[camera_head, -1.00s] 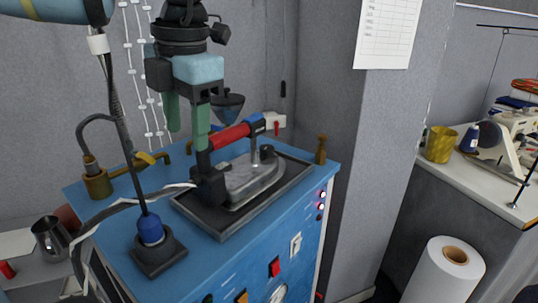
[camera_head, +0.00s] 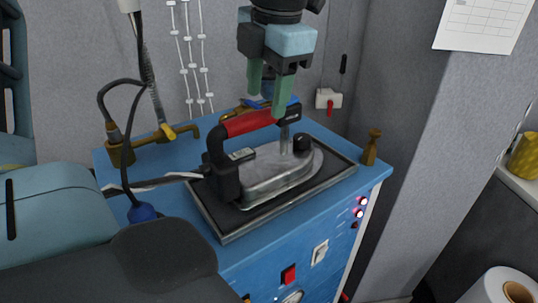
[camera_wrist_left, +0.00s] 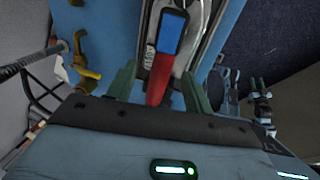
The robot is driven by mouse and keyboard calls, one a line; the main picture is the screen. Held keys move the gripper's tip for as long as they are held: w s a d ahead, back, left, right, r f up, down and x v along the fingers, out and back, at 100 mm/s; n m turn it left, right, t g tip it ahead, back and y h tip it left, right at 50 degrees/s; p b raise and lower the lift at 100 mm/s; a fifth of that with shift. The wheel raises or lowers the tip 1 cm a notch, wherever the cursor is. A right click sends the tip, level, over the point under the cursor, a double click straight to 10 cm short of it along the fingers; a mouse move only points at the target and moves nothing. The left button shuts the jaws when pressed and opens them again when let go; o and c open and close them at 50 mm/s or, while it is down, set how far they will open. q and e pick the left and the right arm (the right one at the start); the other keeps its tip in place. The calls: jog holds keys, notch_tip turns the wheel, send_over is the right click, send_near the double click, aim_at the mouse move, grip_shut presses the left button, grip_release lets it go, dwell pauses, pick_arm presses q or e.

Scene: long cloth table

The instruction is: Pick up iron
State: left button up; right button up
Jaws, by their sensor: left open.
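The iron (camera_head: 272,172) has a grey metal body and a red handle (camera_head: 247,123) with a blue and black far end. It sits upright on a dark tray (camera_head: 228,222) on the blue workstation. My left gripper (camera_head: 268,102) points down over the far part of the handle, its green fingers apart and nothing clamped. In the left wrist view, the handle (camera_wrist_left: 161,78) shows between the two fingers (camera_wrist_left: 158,88). One finger covers part of the handle in the head view, and contact cannot be told.
A cable runs from the iron to the left. Brass pipe fittings (camera_head: 121,152) stand at the back left and a small brass piece (camera_head: 372,147) at the right corner. The wall is close behind. A white roll (camera_head: 503,287) stands at lower right.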

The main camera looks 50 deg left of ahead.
aim_at(264, 110)
pick_arm(q)
jog(key=shift+s+a+f+p, duration=0.1)
jog(key=shift+f+p, duration=0.05)
jog(key=shift+f, duration=0.75)
jog(key=shift+a+f+p, duration=0.15)
jog(key=shift+f+p, duration=0.05)
jog(key=shift+f, duration=0.7)
jog(key=shift+s+a+f+p, duration=0.1)
jog(key=shift+f+p, duration=0.05)
jog(key=shift+f, duration=0.75)
pick_arm(e)
jog(key=shift+w+r, duration=0.7)
jog(key=shift+w, duration=0.15)
pick_arm(q)
jog(key=c, duration=0.9)
grip_shut()
jog(key=shift+w+r, duration=0.1)
jog(key=shift+r, duration=0.05)
pick_arm(e)
jog(key=shift+s+f, duration=0.15)
jog(key=shift+s, duration=0.35)
